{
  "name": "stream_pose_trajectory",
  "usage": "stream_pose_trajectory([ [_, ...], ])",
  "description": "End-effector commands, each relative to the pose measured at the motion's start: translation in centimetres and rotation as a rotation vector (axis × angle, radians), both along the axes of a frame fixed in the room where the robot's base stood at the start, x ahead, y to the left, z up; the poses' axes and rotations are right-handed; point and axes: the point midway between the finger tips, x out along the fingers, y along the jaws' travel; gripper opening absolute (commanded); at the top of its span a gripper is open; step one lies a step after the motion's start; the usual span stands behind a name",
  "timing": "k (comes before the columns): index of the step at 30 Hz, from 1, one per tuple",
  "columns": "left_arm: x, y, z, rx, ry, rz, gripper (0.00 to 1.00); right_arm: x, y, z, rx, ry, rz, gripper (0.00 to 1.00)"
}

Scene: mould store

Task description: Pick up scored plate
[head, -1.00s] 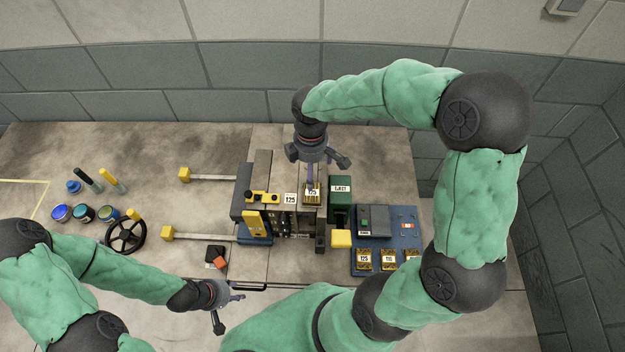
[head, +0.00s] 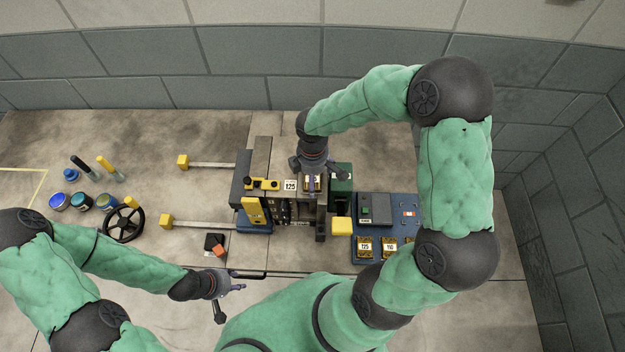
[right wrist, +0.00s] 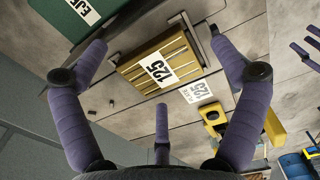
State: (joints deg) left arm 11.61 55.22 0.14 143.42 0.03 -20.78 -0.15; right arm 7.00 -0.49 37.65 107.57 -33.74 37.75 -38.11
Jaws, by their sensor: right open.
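A brass plate with grooves across its face and a white 125 label sits in the grey machine in the right wrist view (right wrist: 143,72). In the head view its top (head: 308,184) is partly hidden by my right gripper (head: 318,172). My right gripper is open above the plate. In the wrist view its purple fingers (right wrist: 158,65) are spread on either side of the plate and a third finger is below it, with none clearly touching it. My left gripper (head: 230,296) is open and empty over the table's front edge.
Similar brass plates marked 125 (head: 364,247) and 110 (head: 389,247) lie on a blue tray (head: 403,208) at right. A green EJECT box (head: 342,186) stands beside the plate. Yellow-tipped rods (head: 205,165), a handwheel (head: 123,223) and several pots are at left.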

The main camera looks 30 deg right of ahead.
Motion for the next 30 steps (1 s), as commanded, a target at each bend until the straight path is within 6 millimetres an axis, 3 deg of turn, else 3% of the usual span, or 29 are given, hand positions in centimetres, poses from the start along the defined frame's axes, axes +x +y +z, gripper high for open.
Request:
stream_pose_trajectory([
  [6, 0.0, 0.0, 0.0, 0.0, 0.0, 0.0, 0.4, 0.0, 0.0, 0.0, -0.001, -0.001, -0.001, 0.93],
  [15, 0.0, 0.0, 0.0, 0.0, 0.0, 0.0, 0.4, 0.1, 0.0, 0.0, 0.0, -0.002, 0.0, 0.09],
  [16, 0.0, 0.0, 0.0, 0.0, 0.0, 0.0, 0.4, 0.1, 0.0, 0.0, 0.0, -0.002, 0.0, 0.04],
  [25, 0.0, 0.0, 0.1, 0.0, 0.0, 0.0, 0.4, 0.2, -0.1, 0.4, -0.001, -0.006, -0.001, 0.04],
  [30, 0.0, 0.0, 0.6, 0.0, 0.0, 0.0, 0.4, 0.4, -0.1, 2.4, -0.002, -0.011, -0.002, 0.04],
])
